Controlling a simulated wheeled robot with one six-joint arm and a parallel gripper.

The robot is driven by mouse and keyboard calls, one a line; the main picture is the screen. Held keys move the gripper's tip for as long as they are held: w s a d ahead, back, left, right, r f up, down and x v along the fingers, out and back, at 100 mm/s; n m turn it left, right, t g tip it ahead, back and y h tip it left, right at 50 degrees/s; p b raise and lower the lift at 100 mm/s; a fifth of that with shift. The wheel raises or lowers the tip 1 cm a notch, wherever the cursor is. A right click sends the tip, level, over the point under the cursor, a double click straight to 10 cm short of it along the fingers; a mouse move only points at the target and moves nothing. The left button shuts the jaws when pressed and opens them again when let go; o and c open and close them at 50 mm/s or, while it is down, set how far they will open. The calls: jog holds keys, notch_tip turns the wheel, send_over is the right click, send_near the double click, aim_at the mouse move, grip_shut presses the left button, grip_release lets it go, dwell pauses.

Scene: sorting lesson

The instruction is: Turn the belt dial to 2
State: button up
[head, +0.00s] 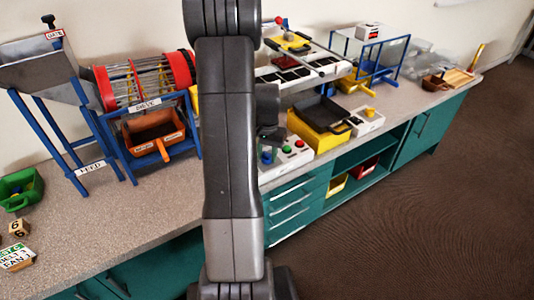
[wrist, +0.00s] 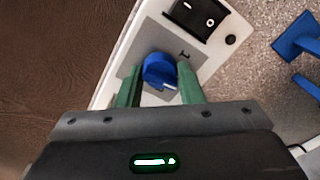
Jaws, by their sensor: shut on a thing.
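A blue dial (wrist: 158,70) sits on a grey plate of a white control panel (wrist: 124,27) in the wrist view. A short white mark shows on the dial's lower right side. A small dark mark is printed on the plate to the right of the dial; other markings are hidden or too small to read. My gripper (wrist: 161,84) has green fingers, one on each side of the dial, and is shut on it.
In the wrist view a black rocker switch (wrist: 199,15) stands beyond the dial, and blue legs (wrist: 298,36) stand to the right. In the head view a yellow tray (head: 318,138) stands right behind the panel, and the drum frame (head: 145,104) stands left.

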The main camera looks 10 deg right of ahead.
aim_at(267, 154)
jog(key=shift+m, duration=0.5)
jog(key=o, duration=1)
jog(key=shift+c, duration=0.2)
jog(key=shift+r, duration=0.15)
notch_tip(267, 154, up, 14)
jog(key=p, duration=0.1)
jog(key=shift+f, duration=0.2)
jog(key=shift+f, duration=0.1)
